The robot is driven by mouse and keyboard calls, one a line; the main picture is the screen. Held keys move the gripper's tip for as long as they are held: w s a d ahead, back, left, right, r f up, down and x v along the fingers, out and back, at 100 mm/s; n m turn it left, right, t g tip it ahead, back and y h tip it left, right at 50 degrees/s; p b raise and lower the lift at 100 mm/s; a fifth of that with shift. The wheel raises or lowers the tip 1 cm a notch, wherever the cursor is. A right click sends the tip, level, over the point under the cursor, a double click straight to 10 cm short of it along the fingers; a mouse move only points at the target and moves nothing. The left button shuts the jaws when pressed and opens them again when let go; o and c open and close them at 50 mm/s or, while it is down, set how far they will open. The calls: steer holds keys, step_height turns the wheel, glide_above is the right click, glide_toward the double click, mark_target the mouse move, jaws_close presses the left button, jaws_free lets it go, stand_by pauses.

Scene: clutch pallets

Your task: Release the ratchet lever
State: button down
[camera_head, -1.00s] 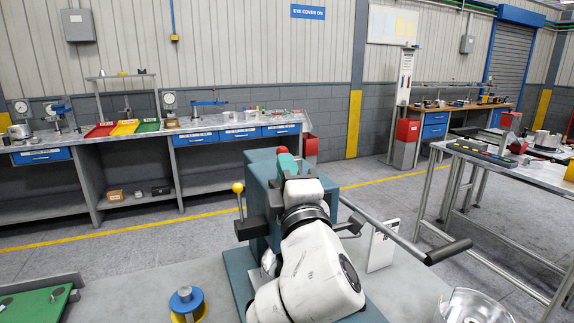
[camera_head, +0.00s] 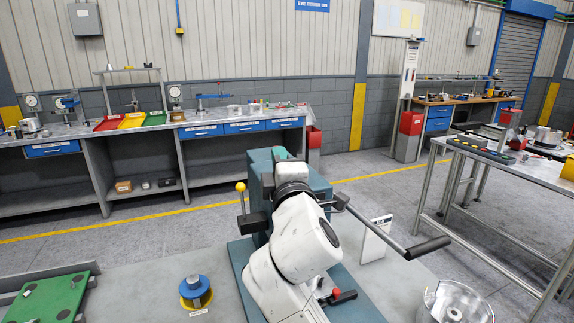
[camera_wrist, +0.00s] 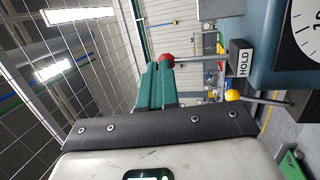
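A teal machine (camera_head: 262,172) stands on the bench, with a long black-handled bar (camera_head: 428,248) reaching right. A yellow-knobbed lever (camera_head: 240,187) is at its left side and also shows in the wrist view (camera_wrist: 233,95). In the wrist view a red-knobbed lever (camera_wrist: 166,61) runs to a black block marked HOLD (camera_wrist: 240,58). Which one is the ratchet lever is not labelled. My gripper (camera_wrist: 162,68) has its teal fingers close together, tips beside the red knob. Contact cannot be told. In the head view my gripper (camera_head: 281,154) is at the machine's top, partly hidden by my wrist.
A blue-topped spool (camera_head: 195,287) and a green board (camera_head: 48,300) are at left. A small red knob (camera_head: 336,293) shows by the machine's base. A white card (camera_head: 376,238) stands behind the bar.

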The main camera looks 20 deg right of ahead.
steer(key=shift+a+x, duration=0.2)
steer(key=shift+x, duration=1.2)
steer(key=shift+w+r, duration=0.1)
steer(key=shift+r, duration=0.1)
